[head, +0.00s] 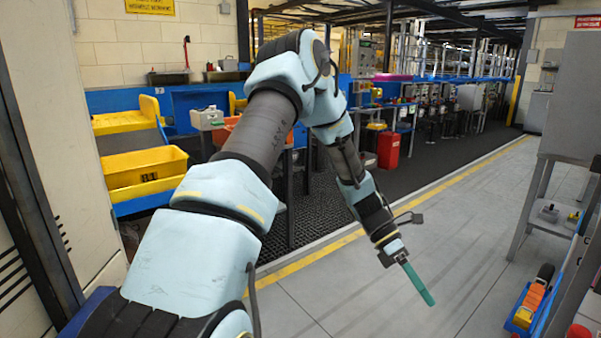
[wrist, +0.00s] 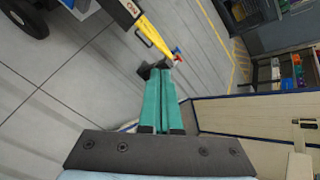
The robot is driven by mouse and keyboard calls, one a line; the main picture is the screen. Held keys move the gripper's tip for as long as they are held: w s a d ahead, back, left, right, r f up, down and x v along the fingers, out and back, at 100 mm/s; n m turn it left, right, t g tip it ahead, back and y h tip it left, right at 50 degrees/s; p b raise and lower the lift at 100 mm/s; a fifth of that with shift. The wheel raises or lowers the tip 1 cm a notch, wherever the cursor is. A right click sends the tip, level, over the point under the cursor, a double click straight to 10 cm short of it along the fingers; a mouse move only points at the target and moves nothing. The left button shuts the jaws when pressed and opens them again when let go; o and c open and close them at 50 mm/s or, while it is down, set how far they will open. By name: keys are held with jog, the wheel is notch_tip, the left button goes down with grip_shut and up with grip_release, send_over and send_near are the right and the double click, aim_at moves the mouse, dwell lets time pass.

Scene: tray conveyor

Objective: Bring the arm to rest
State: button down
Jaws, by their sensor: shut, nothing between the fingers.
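My arm reaches forward across the head view and bends down to the right. My gripper (head: 431,300) hangs over the bare grey floor, its green fingers together and pointing down to the right. In the wrist view my gripper (wrist: 161,72) shows two green fingers side by side, shut, with nothing held between them.
A yellow tray (head: 146,168) stands at the left near a blue conveyor frame. A red bin (head: 388,150) stands farther back. A grey cabinet (head: 572,95) and a blue tray (head: 523,308) with orange items are at the right.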

jog(key=w+a+r+m+t+y+p, duration=0.1)
jog(key=a+r+m, duration=0.4)
jog(key=a, duration=0.6)
jog(key=a+r+m+t+y+p, duration=0.2)
jog(key=a+r+m+t, duration=0.4)
jog(key=a, duration=0.6)
jog(key=w+a+r+m+t+y+p, duration=0.1)
jog(key=a+r+m+t+y+p, duration=0.1)
jog(key=a+r+m, duration=0.4)
jog(key=a+t+y, duration=0.1)
jog(key=a, duration=0.4)
jog(key=shift+w+a, duration=0.2)
jog(key=shift+w, duration=0.15)
